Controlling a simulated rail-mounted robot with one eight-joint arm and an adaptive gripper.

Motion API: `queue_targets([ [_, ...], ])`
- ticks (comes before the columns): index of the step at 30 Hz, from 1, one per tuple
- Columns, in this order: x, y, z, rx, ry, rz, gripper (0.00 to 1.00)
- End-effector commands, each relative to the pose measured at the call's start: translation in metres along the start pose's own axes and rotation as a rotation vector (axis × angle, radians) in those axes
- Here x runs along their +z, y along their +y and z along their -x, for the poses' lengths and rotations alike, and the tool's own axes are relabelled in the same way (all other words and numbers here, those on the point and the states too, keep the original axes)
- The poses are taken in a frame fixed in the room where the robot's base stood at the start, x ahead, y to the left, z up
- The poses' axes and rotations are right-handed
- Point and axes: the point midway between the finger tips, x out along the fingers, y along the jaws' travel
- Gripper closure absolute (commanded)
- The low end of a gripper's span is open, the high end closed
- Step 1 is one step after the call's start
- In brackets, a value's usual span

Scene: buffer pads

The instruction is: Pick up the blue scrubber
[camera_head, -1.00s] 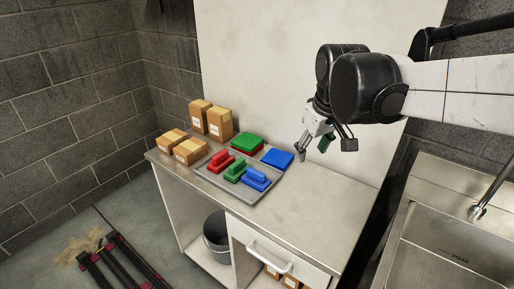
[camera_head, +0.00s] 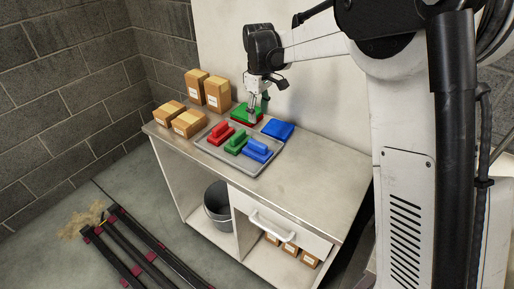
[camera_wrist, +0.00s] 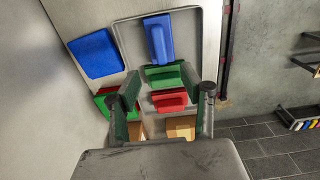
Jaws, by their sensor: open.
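The blue scrubber (camera_head: 257,150) lies at the right end of a grey tray (camera_head: 212,161) on the worktop. It also shows near the top of the wrist view (camera_wrist: 159,42). A green scrubber (camera_head: 236,143) and a red scrubber (camera_head: 219,132) lie beside it in the tray. My gripper (camera_head: 254,115) is above the back of the worktop, in front of the green pad in the head view. In the wrist view my open gripper (camera_wrist: 168,90) has its fingers to either side of the green and red scrubbers, with nothing held. The blue scrubber lies beyond the fingertips.
A blue pad (camera_head: 278,130) and a stacked green pad (camera_head: 240,110) lie behind the tray, near the wall. Several cardboard boxes (camera_head: 217,95) stand at the worktop's left. The worktop's right part (camera_head: 315,175) is clear. A bucket (camera_head: 217,207) stands below.

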Motion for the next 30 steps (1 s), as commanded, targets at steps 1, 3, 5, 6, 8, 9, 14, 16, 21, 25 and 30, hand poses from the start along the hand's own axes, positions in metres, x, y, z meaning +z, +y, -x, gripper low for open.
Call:
queue_targets([
  [1, -0.002, 0.000, -0.003, -0.002, -0.002, 0.004, 0.59],
  [3, -0.002, 0.000, -0.010, -0.002, -0.003, 0.005, 0.59],
  [5, -0.002, 0.000, -0.018, -0.002, -0.003, 0.005, 0.59],
  [6, -0.002, 0.000, -0.025, -0.002, -0.003, 0.005, 0.59],
  [8, -0.002, 0.000, -0.036, -0.002, -0.003, 0.005, 0.59],
  [9, -0.002, 0.000, -0.044, -0.002, -0.003, 0.005, 0.59],
  [14, -0.002, 0.000, -0.070, -0.002, -0.002, 0.004, 0.59],
  [16, -0.002, 0.000, -0.078, -0.002, -0.002, 0.004, 0.59],
  [21, -0.002, 0.000, -0.088, -0.002, -0.002, 0.004, 0.59],
  [25, -0.003, 0.000, -0.099, -0.002, -0.002, 0.004, 0.59],
  [30, -0.005, 0.001, -0.123, -0.002, -0.002, 0.004, 0.59],
])
